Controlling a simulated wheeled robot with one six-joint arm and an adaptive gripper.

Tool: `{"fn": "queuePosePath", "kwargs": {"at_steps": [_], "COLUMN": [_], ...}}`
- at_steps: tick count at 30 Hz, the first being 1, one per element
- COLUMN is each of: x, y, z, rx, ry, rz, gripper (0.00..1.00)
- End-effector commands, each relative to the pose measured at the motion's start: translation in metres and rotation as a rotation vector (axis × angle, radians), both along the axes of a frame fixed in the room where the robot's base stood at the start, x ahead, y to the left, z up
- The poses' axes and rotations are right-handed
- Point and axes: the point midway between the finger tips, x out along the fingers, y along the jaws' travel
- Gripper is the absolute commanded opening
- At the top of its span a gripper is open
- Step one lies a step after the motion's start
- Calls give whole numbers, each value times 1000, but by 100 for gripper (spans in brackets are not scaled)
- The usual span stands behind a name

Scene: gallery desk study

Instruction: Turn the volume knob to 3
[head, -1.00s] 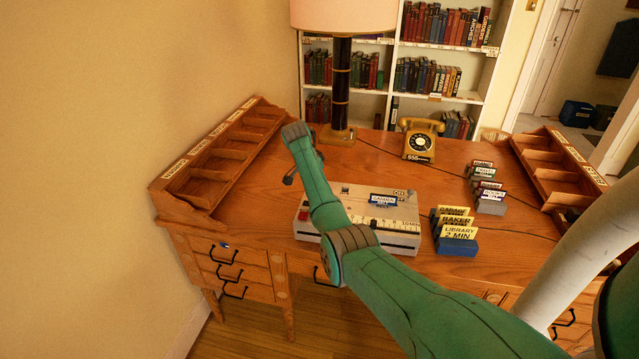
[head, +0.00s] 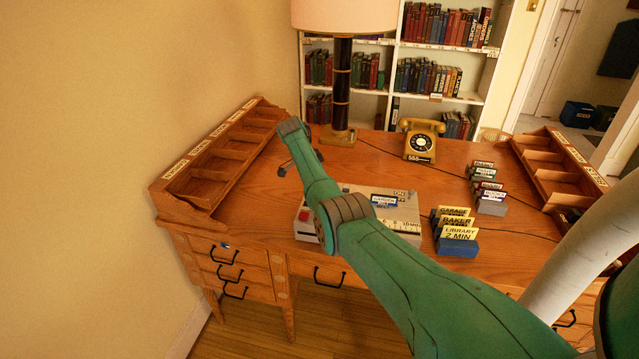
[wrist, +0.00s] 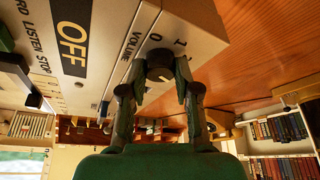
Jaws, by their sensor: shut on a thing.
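The volume knob (wrist: 160,64) is a dark round knob on the pale side of the machine, beside the word VOLUME and the numbers 0 and 1, in the wrist view. My gripper (wrist: 159,77) is shut on it, one finger on each side. Which number the knob's pointer meets cannot be told. The machine (head: 398,212), a pale box with a red button, lies on the desk in the head view, partly covered by my arm.
The wooden desk (head: 255,208) also holds a telephone (head: 420,139), a lamp (head: 342,90), label cards in a blue holder (head: 457,246) and pigeonhole racks at both ends. Bare desk top lies left of the machine.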

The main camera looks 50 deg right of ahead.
Motion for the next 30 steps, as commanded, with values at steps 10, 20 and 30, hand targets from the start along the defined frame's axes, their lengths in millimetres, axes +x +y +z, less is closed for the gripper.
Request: {"fn": "queuePosePath", "kwargs": {"at_steps": [10, 20, 30], "x": [0, 1, 14], "y": [1, 1, 18], "z": [0, 3, 53], "rx": [1, 0, -2], "ry": [-1, 0, -3], "rz": [1, 1, 3], "gripper": [57, 57, 57]}}
